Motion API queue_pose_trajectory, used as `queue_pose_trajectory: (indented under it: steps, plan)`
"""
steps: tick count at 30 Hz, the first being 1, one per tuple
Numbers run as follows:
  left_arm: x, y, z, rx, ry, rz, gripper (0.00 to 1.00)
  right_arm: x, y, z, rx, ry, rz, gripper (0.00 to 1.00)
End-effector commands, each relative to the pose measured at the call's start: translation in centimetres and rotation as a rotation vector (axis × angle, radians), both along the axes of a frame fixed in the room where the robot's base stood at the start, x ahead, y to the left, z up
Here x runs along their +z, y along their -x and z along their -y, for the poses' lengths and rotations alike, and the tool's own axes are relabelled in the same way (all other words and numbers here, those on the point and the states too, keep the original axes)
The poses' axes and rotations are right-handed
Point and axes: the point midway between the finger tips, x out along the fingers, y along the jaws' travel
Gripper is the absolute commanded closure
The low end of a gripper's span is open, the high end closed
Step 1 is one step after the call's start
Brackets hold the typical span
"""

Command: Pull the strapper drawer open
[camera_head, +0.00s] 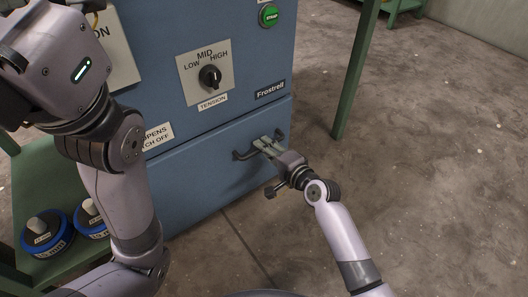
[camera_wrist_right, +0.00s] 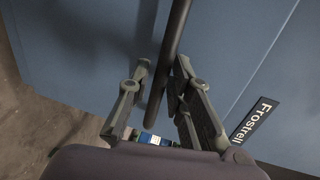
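The strapper (camera_head: 225,120) is a blue cabinet, and its drawer (camera_head: 195,188) forms the lower front, looking closed. A dark bar handle (camera_head: 241,156) crosses the drawer front. In the right wrist view, the handle bar (camera_wrist_right: 175,35) passes between the two fingers of my right gripper (camera_wrist_right: 162,75). The fingers stand apart, with a gap between the bar and the left finger; the bar lies close to the right finger, contact unclear. My left arm rises at the left of the head view, its fingers not showing.
Above the drawer are a tension knob (camera_head: 210,77) and a green button (camera_head: 269,15). A green bench (camera_head: 33,192) at the left holds blue-based items (camera_head: 47,235). A green post (camera_head: 356,70) stands right of the cabinet. The floor (camera_head: 430,160) at the right is clear.

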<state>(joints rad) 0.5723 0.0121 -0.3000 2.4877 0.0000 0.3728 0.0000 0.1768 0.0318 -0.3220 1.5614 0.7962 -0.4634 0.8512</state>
Motion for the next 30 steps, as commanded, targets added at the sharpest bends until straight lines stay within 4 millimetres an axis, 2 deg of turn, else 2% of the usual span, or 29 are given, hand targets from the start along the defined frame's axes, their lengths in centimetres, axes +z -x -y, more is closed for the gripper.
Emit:
queue_pose_trajectory:
  steps: [11,21,30]
  plan:
    - [0.15,0.51,0.04,0.001,-0.002,0.015,0.6,-0.12,-0.66,-0.52,0.0,0.001,0.0,0.81]
    - [0.14,0.51,0.05,0.001,-0.001,0.016,0.6,-0.15,-0.64,-0.49,0.0,0.001,0.0,1.0]
    - [0.13,0.51,0.06,0.0,-0.002,0.016,0.6,-0.17,-0.63,-0.48,0.0,0.001,0.0,1.0]
